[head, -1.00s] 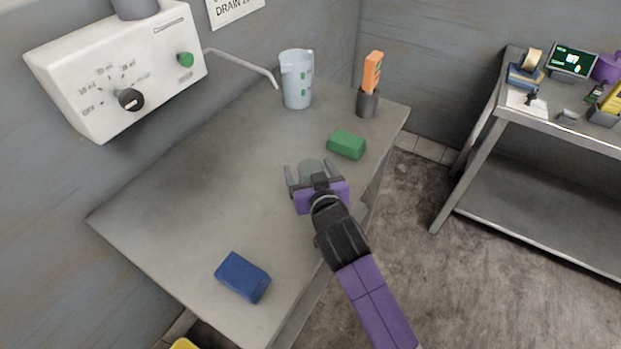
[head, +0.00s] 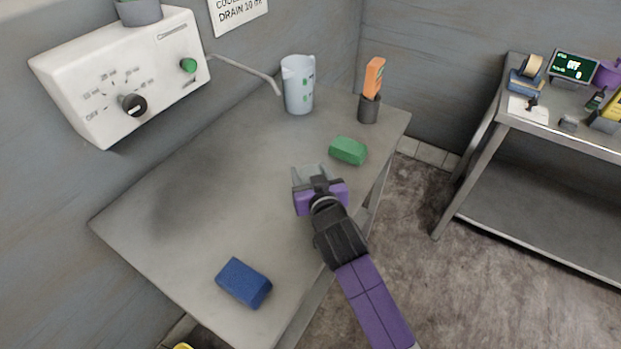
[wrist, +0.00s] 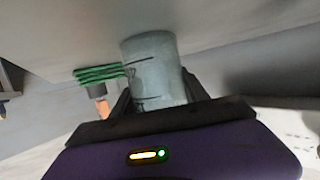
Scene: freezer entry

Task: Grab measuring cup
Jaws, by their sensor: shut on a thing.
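The measuring cup (head: 311,173) is a small pale grey cup on the metal table (head: 190,240), mostly hidden behind my gripper in the head view. In the wrist view the cup (wrist: 153,65) is a pale cylinder with dark graduation lines, between the two dark fingers. My gripper (head: 312,177) is shut on the cup, with a finger against each side. I cannot tell whether the cup still touches the table.
A green block (head: 348,151) lies just beyond my gripper. A tall pitcher (head: 299,86) and a dark holder (head: 369,108) with an orange-handled tool stand at the back. A blue block (head: 244,283) lies in front. The table's middle left is clear.

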